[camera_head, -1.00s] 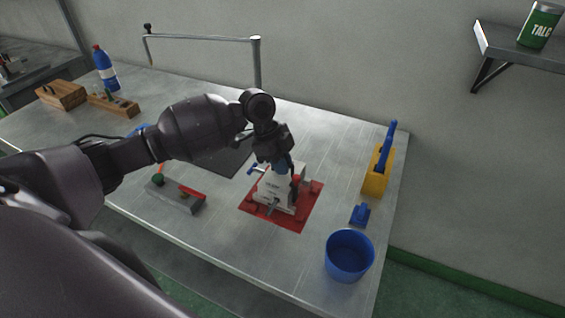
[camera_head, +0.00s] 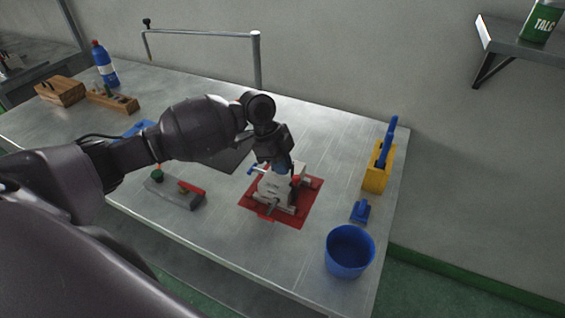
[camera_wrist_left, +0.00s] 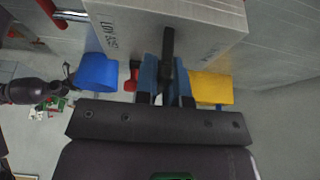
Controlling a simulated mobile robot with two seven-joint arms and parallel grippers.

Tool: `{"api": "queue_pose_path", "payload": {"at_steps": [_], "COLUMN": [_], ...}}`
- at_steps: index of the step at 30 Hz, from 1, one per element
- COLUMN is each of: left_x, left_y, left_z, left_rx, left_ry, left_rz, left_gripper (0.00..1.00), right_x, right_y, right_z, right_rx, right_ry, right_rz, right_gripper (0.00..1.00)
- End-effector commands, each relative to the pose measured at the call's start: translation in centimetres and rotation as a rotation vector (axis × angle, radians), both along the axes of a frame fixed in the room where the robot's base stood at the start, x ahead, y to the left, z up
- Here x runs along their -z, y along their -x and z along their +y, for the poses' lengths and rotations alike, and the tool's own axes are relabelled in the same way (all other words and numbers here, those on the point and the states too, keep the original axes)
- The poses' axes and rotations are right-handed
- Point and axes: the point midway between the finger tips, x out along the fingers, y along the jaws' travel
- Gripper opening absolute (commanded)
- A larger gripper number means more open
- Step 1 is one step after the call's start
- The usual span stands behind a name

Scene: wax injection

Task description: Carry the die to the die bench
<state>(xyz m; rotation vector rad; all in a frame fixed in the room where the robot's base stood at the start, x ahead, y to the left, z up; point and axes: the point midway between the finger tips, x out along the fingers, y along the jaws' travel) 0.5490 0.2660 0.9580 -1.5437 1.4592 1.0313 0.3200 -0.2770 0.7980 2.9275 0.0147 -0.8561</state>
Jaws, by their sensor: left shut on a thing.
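The die (camera_head: 272,187) is a pale grey block with clamps. It sits at or just above the red mat (camera_head: 299,217) on the bench, and I cannot tell whether it touches. My left gripper (camera_head: 282,166) reaches down onto its top and is shut on it. In the left wrist view, the die (camera_wrist_left: 200,22) fills the top with printed lettering, and the blue-padded fingers of the gripper (camera_wrist_left: 167,78) close around a dark bar at the die. The gripper and arm hide part of the die's top. My right gripper is out of view.
A blue bucket (camera_head: 349,253) stands front right. A small blue item (camera_head: 360,211) and a yellow holder (camera_head: 376,178) with a blue tool lie to the right. A grey block with red and green parts (camera_head: 174,193) lies left. A metal rail (camera_head: 257,62) rises behind.

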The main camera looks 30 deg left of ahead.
Motion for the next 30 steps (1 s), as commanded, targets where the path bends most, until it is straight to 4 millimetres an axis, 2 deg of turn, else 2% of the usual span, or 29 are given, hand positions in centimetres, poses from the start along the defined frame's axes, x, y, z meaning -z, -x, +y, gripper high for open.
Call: {"api": "queue_pose_path", "payload": {"at_steps": [3, 4, 9, 16, 20, 23, 30], "left_x": [-0.1, -0.1, 0.0, 0.4, -0.1, -1.0, -5.0], "left_y": [-0.1, -0.1, -0.1, 0.1, 0.1, 0.0, 0.1], "left_z": [-0.1, -0.1, 0.0, 0.0, 0.2, 0.6, 2.2], "left_rx": [0.0, 0.0, 0.001, 0.0, 0.0, 0.0, 0.0], "left_ry": [0.003, 0.003, 0.002, -0.002, -0.002, -0.002, -0.001], "left_rz": [-0.006, -0.006, -0.004, 0.005, 0.002, 0.0, -0.003], "left_gripper": [0.0, 0.14, 0.4, 0.4, 0.4, 0.4, 0.4], "right_x": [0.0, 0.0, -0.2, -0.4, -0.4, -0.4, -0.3], "right_y": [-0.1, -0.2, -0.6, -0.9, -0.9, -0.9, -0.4], "right_z": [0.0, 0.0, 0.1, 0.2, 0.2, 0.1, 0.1], "right_rx": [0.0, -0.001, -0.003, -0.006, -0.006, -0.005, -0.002], "right_ry": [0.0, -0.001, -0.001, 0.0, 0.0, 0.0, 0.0], "right_rz": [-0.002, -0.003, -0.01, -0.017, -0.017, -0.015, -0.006], "right_gripper": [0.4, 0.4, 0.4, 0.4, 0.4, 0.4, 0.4]}}
